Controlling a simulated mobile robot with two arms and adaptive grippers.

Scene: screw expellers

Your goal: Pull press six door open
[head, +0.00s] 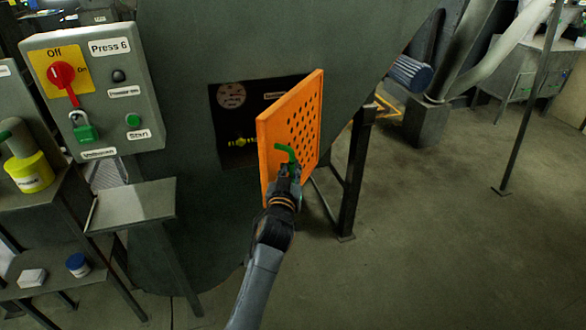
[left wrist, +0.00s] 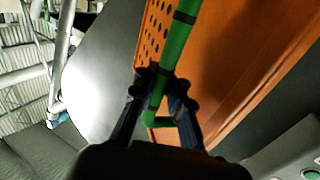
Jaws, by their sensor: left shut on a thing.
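The orange perforated press six door (head: 291,135) stands swung out from the dark opening (head: 240,125) in the big grey press body. A gauge and a yellow fitting show inside the opening. The door's green handle (head: 287,152) is on its outer face. My left gripper (head: 288,172) is shut on the green handle. In the left wrist view the handle (left wrist: 178,50) runs down between the two fingers (left wrist: 160,105), with the orange door (left wrist: 235,60) behind it. My right gripper is in neither view.
A grey control box (head: 95,90) labelled Press 6, with a red switch and a green padlock, is at the left. Below it are a small metal shelf (head: 132,203) and a yellow-banded bottle (head: 30,172). A dark stand leg (head: 352,180) is right of the door. The floor at right (head: 440,240) is clear.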

